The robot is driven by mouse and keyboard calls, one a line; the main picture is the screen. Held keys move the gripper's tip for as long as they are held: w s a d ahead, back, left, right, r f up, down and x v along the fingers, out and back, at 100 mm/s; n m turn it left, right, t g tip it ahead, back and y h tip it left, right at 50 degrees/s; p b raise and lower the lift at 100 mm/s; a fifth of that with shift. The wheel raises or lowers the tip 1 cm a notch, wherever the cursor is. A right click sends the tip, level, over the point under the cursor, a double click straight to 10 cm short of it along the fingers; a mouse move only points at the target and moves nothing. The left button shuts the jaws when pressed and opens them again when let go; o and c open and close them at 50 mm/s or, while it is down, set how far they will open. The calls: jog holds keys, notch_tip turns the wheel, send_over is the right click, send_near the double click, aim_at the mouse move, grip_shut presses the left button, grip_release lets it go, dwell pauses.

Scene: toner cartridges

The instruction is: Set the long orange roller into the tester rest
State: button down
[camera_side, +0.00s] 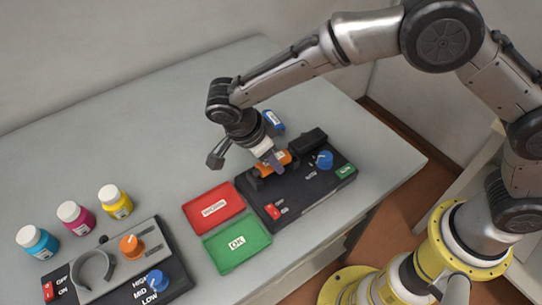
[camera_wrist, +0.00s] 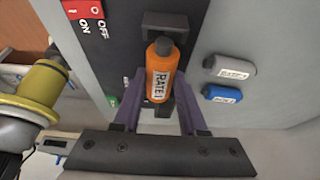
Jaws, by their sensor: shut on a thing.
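The orange roller (camera_side: 276,160) is between the fingers of my gripper (camera_side: 272,161), at the dark tester (camera_side: 300,188). In the wrist view the roller (camera_wrist: 162,75) has a dark end and a white label, and my gripper's two purple fingers (camera_wrist: 160,112) close on its sides. The roller is over or in the tester rest (camera_side: 256,181), whose dark end support shows beside it. I cannot tell whether it touches the rest. My fingers and the roller hide much of the rest.
The tester carries a red switch (camera_side: 273,211), a blue knob (camera_side: 324,159) and a black block (camera_side: 308,140). A blue roller (camera_wrist: 222,93) and a grey roller (camera_wrist: 230,67) lie beside it. Red (camera_side: 213,208) and green (camera_side: 237,244) trays stand left of the tester.

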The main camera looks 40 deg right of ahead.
jog(key=shift+f, duration=0.65)
dwell(1.2)
jog(key=shift+c, duration=1.9)
grip_release()
jog(key=shift+r, duration=2.35)
